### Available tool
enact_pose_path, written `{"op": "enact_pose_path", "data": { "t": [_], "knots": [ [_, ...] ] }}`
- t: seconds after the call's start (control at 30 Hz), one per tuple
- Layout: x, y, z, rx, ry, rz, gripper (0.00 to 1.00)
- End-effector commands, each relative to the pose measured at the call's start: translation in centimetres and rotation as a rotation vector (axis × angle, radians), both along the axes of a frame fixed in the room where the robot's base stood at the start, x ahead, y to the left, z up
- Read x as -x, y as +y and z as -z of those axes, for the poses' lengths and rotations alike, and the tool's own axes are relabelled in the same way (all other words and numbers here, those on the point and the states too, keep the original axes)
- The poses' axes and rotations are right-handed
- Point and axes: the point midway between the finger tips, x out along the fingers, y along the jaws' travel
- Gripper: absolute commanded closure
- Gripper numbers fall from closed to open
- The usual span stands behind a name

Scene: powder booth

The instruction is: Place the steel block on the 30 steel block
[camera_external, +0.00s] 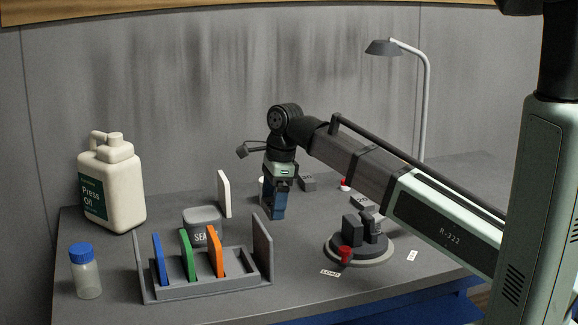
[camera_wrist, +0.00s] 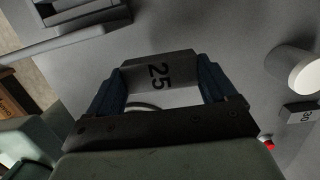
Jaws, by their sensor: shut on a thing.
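My gripper (camera_external: 274,205) has blue fingers and points down above the middle of the table. In the wrist view my gripper (camera_wrist: 162,90) is shut on a grey steel block marked 25 (camera_wrist: 158,74), held between both fingers. In the external view the fingers largely hide the held block. The 30 steel block (camera_wrist: 300,115) lies at the right edge of the wrist view, apart from the gripper. In the external view a small grey block (camera_external: 307,183) lies behind and to the right of the gripper; its marking is hard to read.
A slotted rack (camera_external: 205,288) holds coloured plates at front left. A grey tub (camera_external: 203,222) stands behind it. A round fixture (camera_external: 360,248) with a red knob (camera_external: 345,254) is at front right. Another grey block (camera_external: 362,204) lies below my arm. A white cylinder (camera_wrist: 302,72) stands near the 30 block.

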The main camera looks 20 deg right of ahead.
Motion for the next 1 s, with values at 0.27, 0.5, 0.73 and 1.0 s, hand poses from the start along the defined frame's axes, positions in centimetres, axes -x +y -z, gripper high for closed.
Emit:
{"op": "enact_pose_path", "data": {
  "t": [0.27,0.5,0.73,1.0],
  "knots": [
    [-1.2,-2.0,-1.3,0.001,0.001,0.034,0.58],
    [-5.2,-7.6,-1.2,0.003,0.007,0.137,0.58],
    [-11.7,-13.3,-1.8,0.005,0.014,0.244,0.58],
    [-21.5,-19.7,-3.0,0.006,0.018,0.354,0.58]
  ]
}}
